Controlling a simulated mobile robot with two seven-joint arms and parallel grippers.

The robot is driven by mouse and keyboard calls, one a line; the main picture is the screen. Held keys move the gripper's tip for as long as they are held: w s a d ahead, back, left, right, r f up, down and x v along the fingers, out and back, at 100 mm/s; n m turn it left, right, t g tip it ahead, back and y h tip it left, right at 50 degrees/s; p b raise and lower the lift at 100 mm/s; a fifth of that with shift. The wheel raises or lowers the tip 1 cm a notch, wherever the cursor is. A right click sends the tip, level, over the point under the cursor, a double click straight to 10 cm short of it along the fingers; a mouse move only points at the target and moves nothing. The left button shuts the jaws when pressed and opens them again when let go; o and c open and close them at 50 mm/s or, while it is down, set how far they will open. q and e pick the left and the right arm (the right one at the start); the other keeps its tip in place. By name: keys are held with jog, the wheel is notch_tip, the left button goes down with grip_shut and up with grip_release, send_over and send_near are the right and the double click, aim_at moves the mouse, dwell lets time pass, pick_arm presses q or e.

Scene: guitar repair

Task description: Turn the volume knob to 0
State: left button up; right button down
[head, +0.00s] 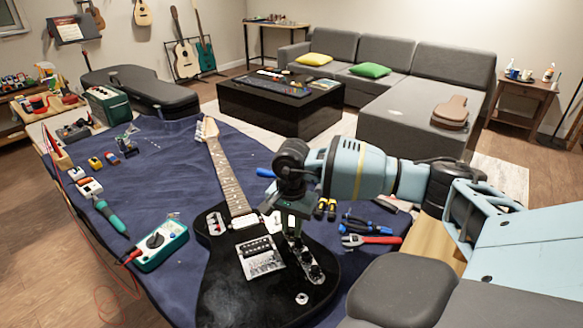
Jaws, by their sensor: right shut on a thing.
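A black electric guitar (225,295) lies face up on the blue cloth, with its neck pointing away from me. A metal control plate (312,265) with small knobs runs along the right side of its body. My right gripper (292,237) points down over the upper end of this plate. It is shut on the knob there, which appears to be the volume knob and is mostly hidden by the fingers. The knob's marking cannot be read. My left gripper is out of view.
A teal multimeter (160,245) lies left of the guitar. Red-handled pliers (370,240) and blue-handled pliers (360,223) lie to its right, close under my arm. A blue-handled tool (266,173) lies beside the neck. The blue cloth (165,185) is mostly clear left of the neck.

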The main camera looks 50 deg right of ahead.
aim_at(292, 229)
jog(key=c, duration=1.3)
grip_release()
jog(key=shift+o, duration=0.2)
jog(key=shift+r, duration=4)
jog(key=shift+s+f, duration=0.1)
